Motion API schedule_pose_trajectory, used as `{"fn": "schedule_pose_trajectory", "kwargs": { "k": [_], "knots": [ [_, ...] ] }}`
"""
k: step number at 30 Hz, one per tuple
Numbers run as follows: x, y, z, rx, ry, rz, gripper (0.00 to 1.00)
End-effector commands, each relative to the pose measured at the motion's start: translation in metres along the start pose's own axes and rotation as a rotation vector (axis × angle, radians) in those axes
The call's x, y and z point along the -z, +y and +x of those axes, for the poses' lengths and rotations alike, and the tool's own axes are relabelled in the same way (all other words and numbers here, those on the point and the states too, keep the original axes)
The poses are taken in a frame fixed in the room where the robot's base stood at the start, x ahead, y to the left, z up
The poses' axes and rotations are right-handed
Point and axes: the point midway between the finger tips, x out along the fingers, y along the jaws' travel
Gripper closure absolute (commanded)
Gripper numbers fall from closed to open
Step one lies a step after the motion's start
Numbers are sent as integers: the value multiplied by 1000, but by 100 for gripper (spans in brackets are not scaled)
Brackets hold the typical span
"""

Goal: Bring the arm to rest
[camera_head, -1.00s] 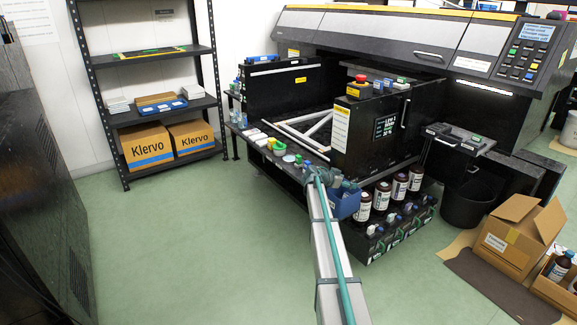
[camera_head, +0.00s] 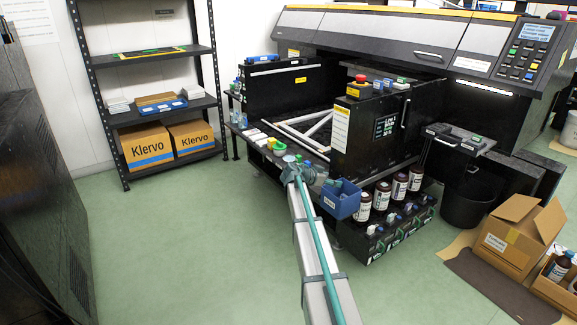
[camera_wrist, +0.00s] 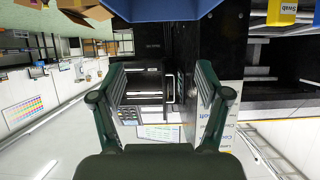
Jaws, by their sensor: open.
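My gripper (camera_wrist: 161,78) shows in the wrist view with its two dark green fingers spread apart and nothing between them. In the head view my arm reaches up from the bottom middle, and its far end is by the front edge of the black printer's low shelf. The fingers are too small to make out there. A blue bin (camera_head: 338,205) with bottles in it sits just right of the arm's end, apart from it as far as I can tell. The wrist view is upside down, with a blue surface at its top edge.
The printer (camera_head: 390,40) stands behind, with an emergency stop box (camera_head: 359,88). Brown bottles (camera_head: 381,195) stand on a black rack at the shelf's right. An open cardboard box (camera_head: 510,240) is at right. A metal shelf unit (camera_head: 150,112) stands at back left. The green floor at left is clear.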

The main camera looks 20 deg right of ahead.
Motion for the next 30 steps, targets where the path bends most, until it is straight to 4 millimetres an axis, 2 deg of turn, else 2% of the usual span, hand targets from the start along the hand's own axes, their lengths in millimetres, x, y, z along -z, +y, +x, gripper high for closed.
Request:
{"fn": "schedule_pose_trajectory", "kwargs": {
  "k": [6, 19, 24, 26, 28, 29, 30],
  "knots": [
    [0, 0, -14, 0, 0, 0, 25],
    [0, 0, -14, 0, 0, -2, 25],
    [-2, 3, -14, -14, -7, -88, 25],
    [-8, 8, -15, -30, -37, -155, 25],
    [-24, 24, -21, -49, -107, -254, 25],
    [-37, 36, -24, -56, -150, -305, 25],
    [-61, 52, -28, -64, -215, -376, 25]
  ]
}}
